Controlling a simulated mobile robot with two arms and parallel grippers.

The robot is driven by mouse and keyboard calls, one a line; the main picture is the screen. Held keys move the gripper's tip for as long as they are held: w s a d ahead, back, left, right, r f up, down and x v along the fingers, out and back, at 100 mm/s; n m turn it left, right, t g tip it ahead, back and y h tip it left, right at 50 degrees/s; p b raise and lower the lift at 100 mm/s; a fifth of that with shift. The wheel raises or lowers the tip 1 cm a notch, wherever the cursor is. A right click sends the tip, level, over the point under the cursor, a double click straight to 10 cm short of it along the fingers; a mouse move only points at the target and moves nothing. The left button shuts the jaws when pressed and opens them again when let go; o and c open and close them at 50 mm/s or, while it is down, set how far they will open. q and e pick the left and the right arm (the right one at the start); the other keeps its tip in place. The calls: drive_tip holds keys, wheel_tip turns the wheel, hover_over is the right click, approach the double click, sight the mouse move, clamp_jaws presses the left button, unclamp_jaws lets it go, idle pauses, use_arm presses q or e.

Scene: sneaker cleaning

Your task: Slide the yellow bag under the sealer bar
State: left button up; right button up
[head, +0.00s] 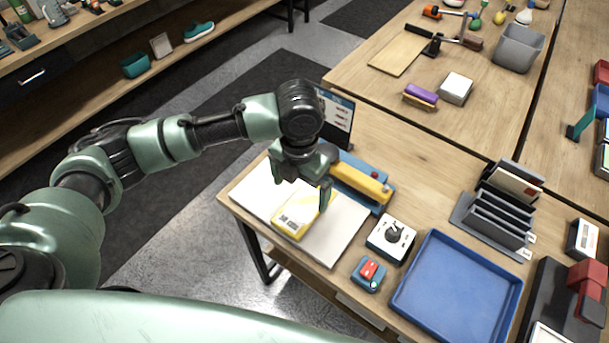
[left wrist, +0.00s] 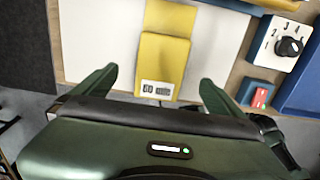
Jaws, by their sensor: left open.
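The yellow bag (head: 291,219) lies flat on a white board, its white label facing up. It also shows in the left wrist view (left wrist: 163,58), with the label at its near end. The sealer (head: 376,205) has a blue base and a long yellow bar (head: 360,182); it stands just beyond the bag, partly hidden by my left gripper. My left gripper (head: 301,190) is open and points down over the bag. In the left wrist view its fingers (left wrist: 160,78) lie on either side of the bag, with gaps; whether they touch the board I cannot tell. My right gripper is not in view.
The white board (head: 342,232) lies at the table's left edge. A dial box (head: 391,239), a small box with a red button (head: 369,273) and an empty blue tray (head: 456,290) stand to the right.

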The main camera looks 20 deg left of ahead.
sight(300, 209)
use_arm(q)
drive_tip(key=shift+s+f, duration=0.2)
drive_tip(key=shift+f, duration=0.05)
drive_tip(key=f, duration=0.1)
drive_tip(key=f+p, duration=0.1)
drive_tip(key=f, duration=0.1)
drive_tip(key=shift+s+f, duration=0.2)
drive_tip(key=shift+s, duration=0.15)
drive_tip(key=shift+w+f, duration=0.2)
drive_tip(key=shift+f, duration=1.5)
drive_tip(key=c, duration=1.4)
drive_tip(key=shift+c, duration=0.2)
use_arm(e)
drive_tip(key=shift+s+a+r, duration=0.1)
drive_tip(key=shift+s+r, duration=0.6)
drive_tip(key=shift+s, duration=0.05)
